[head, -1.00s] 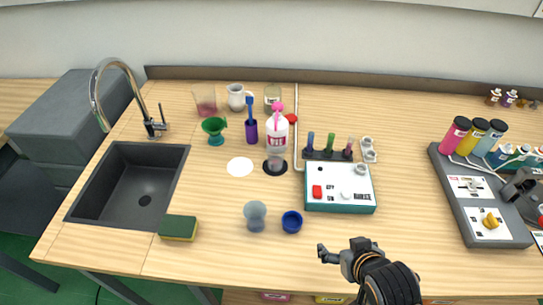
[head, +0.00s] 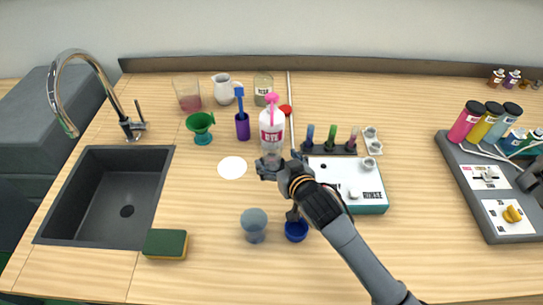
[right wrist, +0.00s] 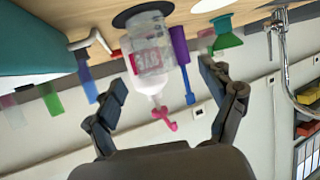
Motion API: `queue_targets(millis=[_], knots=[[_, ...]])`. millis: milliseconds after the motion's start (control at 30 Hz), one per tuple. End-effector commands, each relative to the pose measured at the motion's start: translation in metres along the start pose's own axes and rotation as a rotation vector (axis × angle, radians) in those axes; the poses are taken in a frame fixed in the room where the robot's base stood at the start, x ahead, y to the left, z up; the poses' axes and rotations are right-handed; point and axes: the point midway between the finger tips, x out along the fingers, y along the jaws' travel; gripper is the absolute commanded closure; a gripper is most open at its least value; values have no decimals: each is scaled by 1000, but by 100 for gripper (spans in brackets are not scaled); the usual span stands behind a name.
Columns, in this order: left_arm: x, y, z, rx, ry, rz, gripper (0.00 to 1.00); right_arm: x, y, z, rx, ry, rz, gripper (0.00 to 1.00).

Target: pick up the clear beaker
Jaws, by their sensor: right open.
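The clear beaker (head: 271,153) stands upright on a dark round pad, in front of a white squeeze bottle (head: 271,122) with a pink nozzle. My right gripper (head: 276,164) is open at the beaker's near side and partly covers its lower part and the pad. In the right wrist view, which is upside down, the beaker (right wrist: 150,55) is between the open fingers (right wrist: 162,80), with the bottle's label seen through it. I cannot tell whether either finger touches it. My left gripper is not in view.
A purple holder with a blue brush (head: 242,125) is left of the bottle. A tube rack (head: 330,149) and rinse box (head: 365,198) are close on the right. A grey cup (head: 254,226) and blue bowl (head: 296,229) are nearer me. The sink (head: 110,195) is left.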

Motion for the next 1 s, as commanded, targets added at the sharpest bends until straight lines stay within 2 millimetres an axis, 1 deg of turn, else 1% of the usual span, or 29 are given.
queue_targets(millis=[167,333,500,600,867,900,967,1000], knots=[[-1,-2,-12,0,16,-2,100,10,0,-2,-1,1,0,17],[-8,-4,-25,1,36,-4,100,29,5,-6,-1,-1,1,17],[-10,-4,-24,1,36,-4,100,50,6,-6,-1,-1,0,17],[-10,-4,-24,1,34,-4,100,56,5,-5,0,-1,-1,17],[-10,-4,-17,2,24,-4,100,58,5,-5,0,0,-1,17],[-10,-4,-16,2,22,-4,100,58,6,-5,0,0,0,25],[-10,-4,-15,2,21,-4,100,58,6,-5,0,-1,0,38],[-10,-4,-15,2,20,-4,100,58,6,-5,0,-1,0,46]])
